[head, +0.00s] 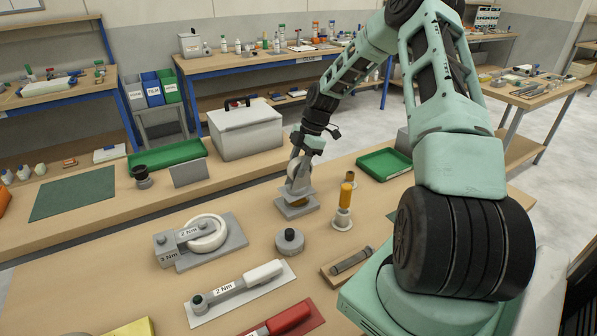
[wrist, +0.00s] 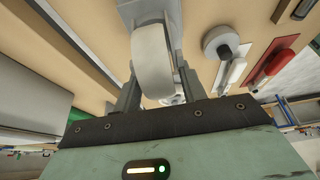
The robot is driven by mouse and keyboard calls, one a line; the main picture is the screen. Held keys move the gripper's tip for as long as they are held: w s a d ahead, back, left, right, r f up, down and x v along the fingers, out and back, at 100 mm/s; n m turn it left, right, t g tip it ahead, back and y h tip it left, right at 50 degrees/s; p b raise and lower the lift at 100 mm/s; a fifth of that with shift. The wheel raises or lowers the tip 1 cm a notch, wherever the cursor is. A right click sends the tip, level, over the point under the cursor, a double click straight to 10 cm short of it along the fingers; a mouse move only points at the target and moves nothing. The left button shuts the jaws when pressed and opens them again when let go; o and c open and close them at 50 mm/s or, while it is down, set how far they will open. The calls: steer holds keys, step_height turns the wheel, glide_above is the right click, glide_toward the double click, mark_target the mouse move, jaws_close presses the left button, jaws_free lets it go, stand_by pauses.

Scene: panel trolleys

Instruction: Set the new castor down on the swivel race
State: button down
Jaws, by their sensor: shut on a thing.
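My gripper (head: 302,160) points down over the bench and is shut on the new castor, gripping it at its pale wheel (head: 293,171). In the wrist view the wheel (wrist: 152,62) sits between the two fingers, with its grey fork beyond it. Below the castor in the head view is a grey square block with a brass-coloured ring, which looks like the swivel race (head: 297,207). The castor is right over or on this block; I cannot tell whether they touch. The fork's lower end is partly hidden.
Close by stand an orange-handled tool (head: 345,203) in a white cup, a grey round knob piece (head: 289,242) and a grey plate with a pale wheel (head: 207,233). A "2 Nm" tool (head: 240,288) lies in front. A green tray (head: 384,163) and white box (head: 246,130) are behind.

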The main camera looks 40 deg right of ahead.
steer(key=shift+f+p, duration=0.3)
steer(key=shift+f, duration=1.15)
steer(key=shift+f, duration=0.2)
steer(key=c, duration=0.8)
jaws_free()
